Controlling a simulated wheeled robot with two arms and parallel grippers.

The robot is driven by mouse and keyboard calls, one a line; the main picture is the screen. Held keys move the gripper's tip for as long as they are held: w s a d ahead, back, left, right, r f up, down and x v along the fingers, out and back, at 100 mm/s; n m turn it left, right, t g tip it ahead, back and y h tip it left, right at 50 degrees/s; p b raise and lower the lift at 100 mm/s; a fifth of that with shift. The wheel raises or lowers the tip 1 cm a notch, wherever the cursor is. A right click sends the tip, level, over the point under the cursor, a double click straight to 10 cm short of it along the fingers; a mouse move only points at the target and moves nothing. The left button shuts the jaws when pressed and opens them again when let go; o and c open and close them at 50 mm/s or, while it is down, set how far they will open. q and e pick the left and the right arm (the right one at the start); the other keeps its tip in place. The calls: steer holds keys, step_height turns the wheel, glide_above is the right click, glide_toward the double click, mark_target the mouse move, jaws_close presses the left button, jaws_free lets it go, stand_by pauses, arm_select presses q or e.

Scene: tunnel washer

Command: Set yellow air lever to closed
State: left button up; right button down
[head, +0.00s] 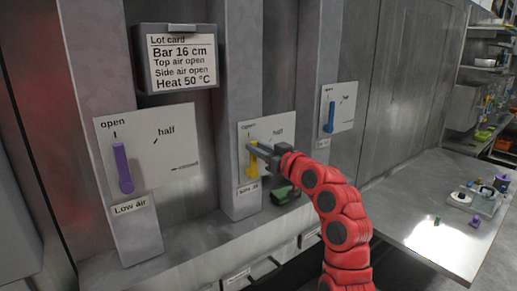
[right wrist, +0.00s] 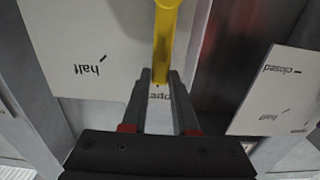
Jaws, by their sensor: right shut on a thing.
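The yellow air lever (head: 252,165) is on the middle white plate (head: 281,152) in the head view. It stands nearly upright, its tip by the "open" mark. My right gripper (head: 259,150) reaches in from the right and is shut on the lever near its tip. In the right wrist view, the lever (right wrist: 166,30) runs down between the fingertips (right wrist: 161,76), with the word "open" partly hidden by the fingers and "half" to the left. The plate's "closed" mark is hidden behind my right arm in the head view. My left gripper is not in view.
A purple lever (head: 122,168) is on the left plate and a blue lever (head: 329,117) on the right plate. A lot card (head: 181,60) hangs above. A metal table (head: 420,215) with small items stands at the right.

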steer(key=shift+d, duration=0.15)
steer(key=w+d+f+m, duration=0.5)
steer(key=d+f+m, duration=0.2)
steer(key=m, duration=1.1)
steer(key=shift+f+p, duration=0.3)
steer(key=shift+f, duration=0.55)
steer(key=shift+w+f, duration=0.1)
steer(key=c, duration=0.7)
jaws_free()
